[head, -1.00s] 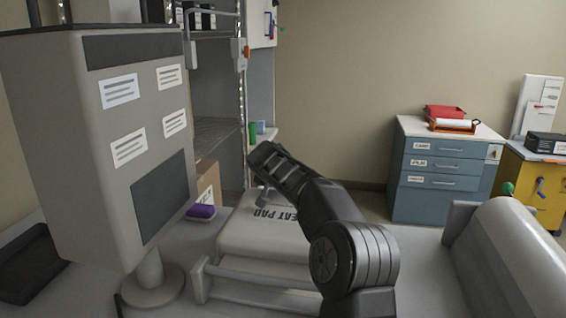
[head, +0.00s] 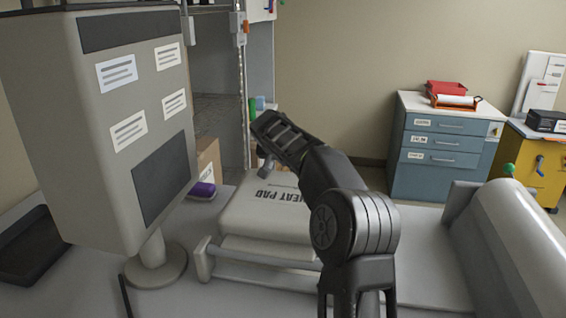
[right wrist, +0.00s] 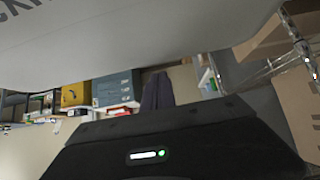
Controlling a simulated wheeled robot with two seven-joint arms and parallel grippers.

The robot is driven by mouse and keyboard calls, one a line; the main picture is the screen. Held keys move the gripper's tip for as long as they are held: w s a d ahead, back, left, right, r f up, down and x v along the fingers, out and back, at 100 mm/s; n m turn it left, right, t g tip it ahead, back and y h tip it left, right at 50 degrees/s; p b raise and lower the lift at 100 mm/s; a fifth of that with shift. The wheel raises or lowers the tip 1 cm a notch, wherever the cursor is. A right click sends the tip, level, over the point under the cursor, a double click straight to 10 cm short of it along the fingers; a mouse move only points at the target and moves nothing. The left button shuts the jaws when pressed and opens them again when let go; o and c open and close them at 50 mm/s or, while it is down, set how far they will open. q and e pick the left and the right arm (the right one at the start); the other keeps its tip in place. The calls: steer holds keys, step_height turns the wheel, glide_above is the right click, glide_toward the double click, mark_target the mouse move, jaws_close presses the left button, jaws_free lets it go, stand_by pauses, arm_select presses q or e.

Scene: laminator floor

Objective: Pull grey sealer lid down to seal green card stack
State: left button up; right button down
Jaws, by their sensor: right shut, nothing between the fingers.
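The grey-white sealer lid (head: 262,209), lettered HEAT PAD, sits low on the bench in the head view, with a pale bar (head: 262,255) across its front. My right gripper (head: 265,162) is at the lid's far edge, shut and empty. I cannot tell whether it touches the lid. My arm covers the lid's right side. In the right wrist view my dark gripper body (right wrist: 170,148) fills the bottom, and a large pale surface with partial lettering (right wrist: 120,35) fills the top. I cannot make out a green card stack. My left gripper is not in view.
A grey display stand (head: 115,130) stands close on the left. A white roller unit (head: 505,240) lies at the right. Blue drawers (head: 440,150) stand farther back.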

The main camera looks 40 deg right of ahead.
steer(key=s+a+r, duration=0.2)
steer(key=a+r, duration=0.2)
steer(key=r, duration=0.6)
steer(key=shift+s+p, duration=0.3)
steer(key=shift+s, duration=0.05)
